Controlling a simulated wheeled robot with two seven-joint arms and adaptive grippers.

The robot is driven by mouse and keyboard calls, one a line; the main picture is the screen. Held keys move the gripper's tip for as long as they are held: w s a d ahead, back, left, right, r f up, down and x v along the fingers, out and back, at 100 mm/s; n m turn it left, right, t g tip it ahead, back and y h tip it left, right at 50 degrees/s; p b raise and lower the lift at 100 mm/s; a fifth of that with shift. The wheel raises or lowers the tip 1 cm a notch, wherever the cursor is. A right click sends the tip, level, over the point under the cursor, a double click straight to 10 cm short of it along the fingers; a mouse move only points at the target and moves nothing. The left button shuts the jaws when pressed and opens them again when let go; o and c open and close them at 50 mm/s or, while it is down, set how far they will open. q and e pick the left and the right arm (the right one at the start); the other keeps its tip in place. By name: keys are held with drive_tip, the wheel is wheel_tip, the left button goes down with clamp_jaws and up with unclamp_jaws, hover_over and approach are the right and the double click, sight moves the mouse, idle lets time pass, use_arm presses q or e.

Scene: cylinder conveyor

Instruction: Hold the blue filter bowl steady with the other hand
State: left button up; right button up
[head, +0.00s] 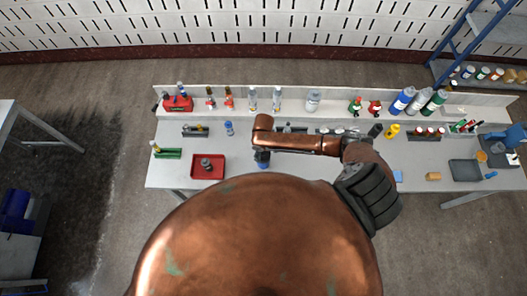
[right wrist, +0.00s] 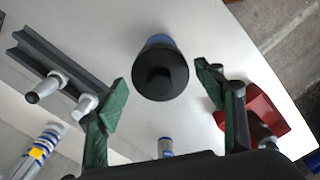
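The blue filter bowl (right wrist: 158,41) stands on the white table in the right wrist view, with a round black top (right wrist: 160,75) covering most of it. Only a blue rim shows past the black top. In the head view a bit of its blue (head: 264,166) shows below my right gripper (head: 262,155). In the right wrist view the green fingers of my right gripper (right wrist: 163,80) are spread wide on either side of the black top, with gaps on both sides. No contact shows. My left gripper is not in view.
A red tray (head: 222,172) holding a grey part lies left of the bowl. A dark rack (right wrist: 45,57) with grey cylinders and a small blue-and-grey piece (right wrist: 165,146) are nearby. Bottles line the table's back shelf. My own body hides the front edge.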

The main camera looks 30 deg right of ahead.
drive_tip(key=shift+o, duration=0.7)
wheel_tip(320, 180, up, 12)
